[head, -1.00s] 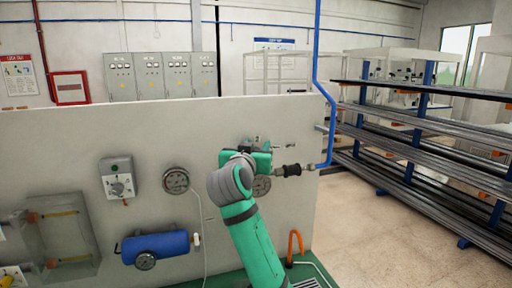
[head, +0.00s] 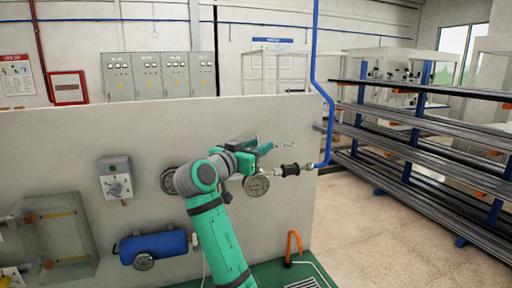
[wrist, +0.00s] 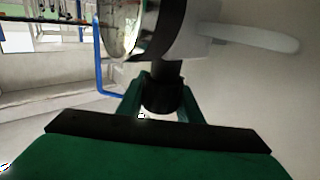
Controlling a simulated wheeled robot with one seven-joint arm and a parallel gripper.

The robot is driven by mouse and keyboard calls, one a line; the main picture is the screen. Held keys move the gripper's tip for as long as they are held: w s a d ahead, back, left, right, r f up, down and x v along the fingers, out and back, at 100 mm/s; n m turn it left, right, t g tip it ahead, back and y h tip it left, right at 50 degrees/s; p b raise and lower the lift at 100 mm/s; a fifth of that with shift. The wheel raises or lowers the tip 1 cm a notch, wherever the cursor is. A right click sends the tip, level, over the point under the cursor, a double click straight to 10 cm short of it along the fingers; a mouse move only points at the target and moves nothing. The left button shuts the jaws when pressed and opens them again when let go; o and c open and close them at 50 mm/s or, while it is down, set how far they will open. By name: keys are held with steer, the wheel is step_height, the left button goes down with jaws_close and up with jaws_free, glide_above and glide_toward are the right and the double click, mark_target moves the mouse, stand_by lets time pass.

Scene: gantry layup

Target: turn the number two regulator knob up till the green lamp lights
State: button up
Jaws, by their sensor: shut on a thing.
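My gripper (head: 264,148) is at the upper right of the grey panel (head: 80,130). In the wrist view its green fingers (wrist: 160,108) are shut on a dark round knob (wrist: 165,94), which sits on a short dark stem. In the head view the knob is hidden by the gripper. A round gauge (head: 256,186) sits just below the gripper; a round dial with a dark rim (wrist: 122,25) shows beside the knob in the wrist view. I cannot read a number on the regulator, and I cannot make out a lit green lamp.
A black fitting (head: 290,170) joins the blue pipe (head: 327,130) right of the gripper. A second gauge (head: 168,180) is partly behind my arm. A grey box with a dial (head: 116,178) and a blue tank (head: 153,247) are farther left. Racks of bars (head: 430,150) stand right.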

steer(key=shift+s+d+m+g+h, duration=0.15)
steer(key=shift+m+g+h, duration=0.5)
steer(key=shift+g+h, duration=0.1)
steer(key=shift+s+d+m+g+h, duration=0.1)
steer(key=shift+s+m+g+h, duration=0.05)
steer(key=shift+m+g+h, duration=0.6)
steer(key=shift+s+d+m+g+h, duration=0.15)
steer(key=shift+m+g+h, duration=0.45)
steer(key=shift+h, duration=0.2)
steer(key=shift+d, duration=0.1)
steer(key=o, duration=0.8)
steer(key=shift+c, duration=0.2)
steer(key=v, duration=1.1)
steer(key=shift+w, duration=0.15)
